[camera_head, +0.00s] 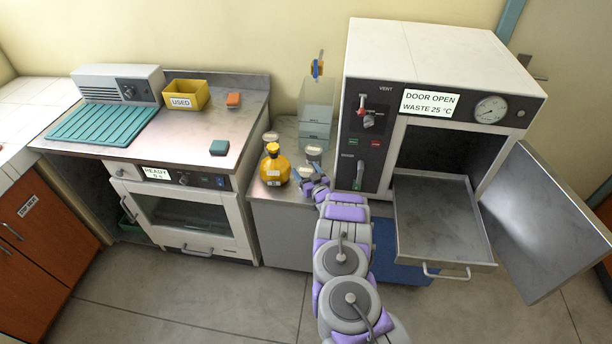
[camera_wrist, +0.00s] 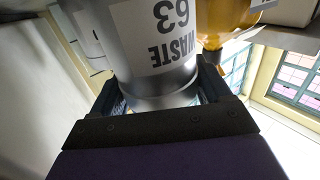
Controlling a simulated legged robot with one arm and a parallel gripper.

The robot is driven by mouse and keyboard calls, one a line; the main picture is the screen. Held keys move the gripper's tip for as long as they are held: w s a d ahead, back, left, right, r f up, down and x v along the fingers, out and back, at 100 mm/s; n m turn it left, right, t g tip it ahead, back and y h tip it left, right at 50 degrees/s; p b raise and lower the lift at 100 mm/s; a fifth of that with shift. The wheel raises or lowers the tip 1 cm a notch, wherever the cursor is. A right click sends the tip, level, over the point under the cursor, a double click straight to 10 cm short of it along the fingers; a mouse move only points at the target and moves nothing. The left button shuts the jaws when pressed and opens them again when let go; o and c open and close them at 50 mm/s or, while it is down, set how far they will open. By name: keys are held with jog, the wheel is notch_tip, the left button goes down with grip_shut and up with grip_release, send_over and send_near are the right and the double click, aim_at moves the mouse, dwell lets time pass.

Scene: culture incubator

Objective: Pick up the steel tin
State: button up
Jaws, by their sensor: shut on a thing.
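The steel tin (camera_wrist: 155,85) fills the middle of the wrist view, a shiny grey cylinder with a white label reading "WASTE 63" upside down. My gripper (camera_wrist: 160,98) has a dark finger on each side of it and is shut on it. In the head view my gripper (camera_head: 313,186) reaches over the low grey counter, and the held tin (camera_head: 305,173) shows as a small pale-topped shape there. Whether its base touches the counter cannot be told.
An amber bottle (camera_head: 275,168) stands close left of my gripper. Another tin (camera_head: 313,152) is just behind. The oven (camera_head: 440,50) at right has its door open and a tray (camera_head: 435,225) pulled out. A yellow "USED" bin (camera_head: 186,95) sits on the left bench.

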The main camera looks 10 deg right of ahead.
jog(key=shift+r, duration=0.6)
notch_tip(320, 180, up, 3)
jog(key=shift+w+r+p, duration=0.1)
jog(key=shift+p, duration=0.75)
jog(key=a+p+v, duration=0.1)
jog(key=p+v, duration=0.4)
jog(key=v, duration=1.1)
jog(key=w+a+r+m+h, duration=0.1)
jog(key=w+r, duration=0.3)
jog(key=r, duration=0.6)
jog(key=w+r+m+h, duration=0.1)
jog(key=w+r, duration=0.3)
jog(key=r, duration=0.6)
jog(key=s+a+r+m+h, duration=0.1)
jog(key=s+r+h, duration=0.1)
jog(key=r, duration=0.8)
jog(key=s+a+r+h, duration=0.1)
jog(key=a+r, duration=0.1)
jog(key=r, duration=0.9)
jog(key=s+f, duration=0.4)
jog(key=f, duration=0.4)
jog(key=s+f, duration=0.4)
jog(key=f, duration=0.4)
jog(key=shift+d+t, duration=0.25)
jog(key=shift+t, duration=0.05)
jog(key=shift+s+f, duration=0.1)
